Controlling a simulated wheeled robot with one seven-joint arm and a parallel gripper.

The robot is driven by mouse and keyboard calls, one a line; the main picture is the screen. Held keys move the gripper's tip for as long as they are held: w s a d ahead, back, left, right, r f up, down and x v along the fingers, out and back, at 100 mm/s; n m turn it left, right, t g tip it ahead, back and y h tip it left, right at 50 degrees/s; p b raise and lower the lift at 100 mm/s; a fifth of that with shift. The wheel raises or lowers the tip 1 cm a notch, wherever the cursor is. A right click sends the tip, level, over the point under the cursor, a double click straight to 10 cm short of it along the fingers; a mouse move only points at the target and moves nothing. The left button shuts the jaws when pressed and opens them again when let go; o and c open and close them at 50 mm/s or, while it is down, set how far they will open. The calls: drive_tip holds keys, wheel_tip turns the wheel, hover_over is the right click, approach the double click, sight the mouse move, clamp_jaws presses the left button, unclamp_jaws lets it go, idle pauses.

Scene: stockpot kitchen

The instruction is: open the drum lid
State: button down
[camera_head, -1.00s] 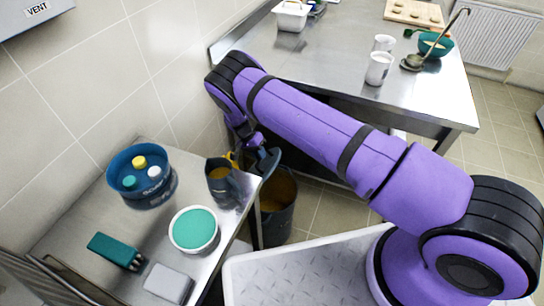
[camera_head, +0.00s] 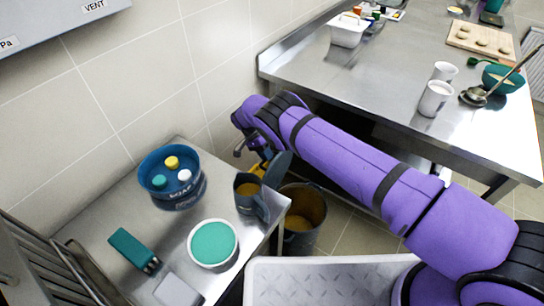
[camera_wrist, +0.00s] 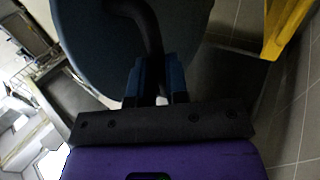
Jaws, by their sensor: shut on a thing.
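The drum (camera_head: 301,222) is a dark grey bin on the floor between the steel side table and the workbench. Its mouth is uncovered at least in part, and orange-yellow contents show inside. The round blue-grey drum lid (camera_head: 278,168) is tilted steeply at the drum's far left rim; whether it still touches the rim is unclear. In the wrist view, the lid (camera_wrist: 90,45) fills the upper left and carries a curved black handle (camera_wrist: 150,30). My gripper (camera_wrist: 156,85) is shut on this handle. The fingers are mostly hidden in the head view.
A dark jug (camera_head: 247,192) stands on the side table's edge close to the lid. A white tub with a teal top (camera_head: 213,243) and a blue soap basin (camera_head: 160,160) are on this table. A yellow object (camera_head: 258,170) is behind the jug. The workbench (camera_head: 400,60) flanks my arm.

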drive_tip(key=shift+w+a+f, duration=0.25)
drive_tip(key=shift+a+f, duration=0.35)
idle(0.3)
drive_tip(key=c, duration=1.1)
unclamp_jaws()
drive_tip(key=shift+w, duration=0.15)
drive_tip(key=shift+r, duration=0.1)
drive_tip(key=shift+a, duration=0.1)
